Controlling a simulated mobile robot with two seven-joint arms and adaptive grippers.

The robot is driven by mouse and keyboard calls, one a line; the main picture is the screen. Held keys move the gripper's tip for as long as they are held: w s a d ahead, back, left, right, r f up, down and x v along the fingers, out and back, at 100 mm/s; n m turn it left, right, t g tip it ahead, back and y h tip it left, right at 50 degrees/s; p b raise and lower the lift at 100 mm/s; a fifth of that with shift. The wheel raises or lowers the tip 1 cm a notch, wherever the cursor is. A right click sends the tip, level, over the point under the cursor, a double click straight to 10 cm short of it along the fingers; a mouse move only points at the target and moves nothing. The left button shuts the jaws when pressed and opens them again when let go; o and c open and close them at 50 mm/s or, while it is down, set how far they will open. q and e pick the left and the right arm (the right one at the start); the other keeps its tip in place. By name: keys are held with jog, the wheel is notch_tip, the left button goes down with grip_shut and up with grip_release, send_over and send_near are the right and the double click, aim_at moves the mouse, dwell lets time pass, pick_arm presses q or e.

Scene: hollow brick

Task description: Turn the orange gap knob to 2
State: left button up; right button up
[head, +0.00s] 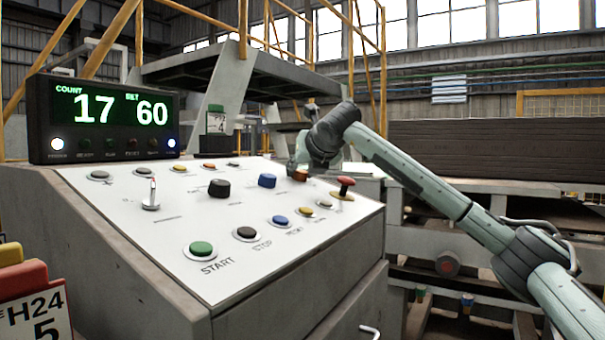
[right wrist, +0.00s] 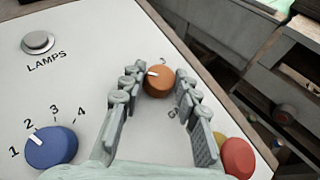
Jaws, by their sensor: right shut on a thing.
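The orange gap knob (right wrist: 160,80) sits on the white sloped panel, between the two fingers of my right gripper (right wrist: 157,74) in the right wrist view. In the head view the orange knob (head: 299,176) shows only partly, beneath my right gripper (head: 297,167). My left gripper is not in view.
A blue knob (right wrist: 50,148) with a 1 to 4 scale sits left of my fingers. A red mushroom button (right wrist: 238,157) is close to the right finger. A black knob (head: 219,188), a switch lever (head: 151,195) and several push buttons share the panel. A display (head: 105,118) stands behind.

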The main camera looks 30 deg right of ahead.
jog(key=m+h, duration=0.1)
jog(key=m+g+h+b, duration=0.1)
jog(key=shift+w+a+m, duration=0.15)
jog(key=shift+a+m, duration=0.1)
jog(key=shift+m, duration=0.05)
jog(key=shift+r+m+g+h, duration=0.2)
jog(key=shift+m+g+h, duration=0.5)
jog(key=shift+m, duration=0.2)
jog(key=shift+w+a+r+m+g+h+p, duration=0.1)
jog(key=shift+m+g+h+p, duration=0.45)
jog(key=shift+m, duration=0.25)
jog(key=shift+w+m+g+h+p, duration=0.1)
jog(key=shift+m+g+h+p, duration=0.45)
jog(key=shift+m+g+p, duration=0.55)
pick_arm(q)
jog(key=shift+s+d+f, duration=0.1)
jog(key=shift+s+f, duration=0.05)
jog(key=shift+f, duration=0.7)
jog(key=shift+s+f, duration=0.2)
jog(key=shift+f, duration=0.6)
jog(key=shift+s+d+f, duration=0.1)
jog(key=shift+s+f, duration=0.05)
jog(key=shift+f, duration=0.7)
pick_arm(e)
jog(key=shift+m+g, duration=0.35)
jog(key=shift+m, duration=0.25)
jog(key=o, duration=1.2)
jog(key=shift+c, duration=0.2)
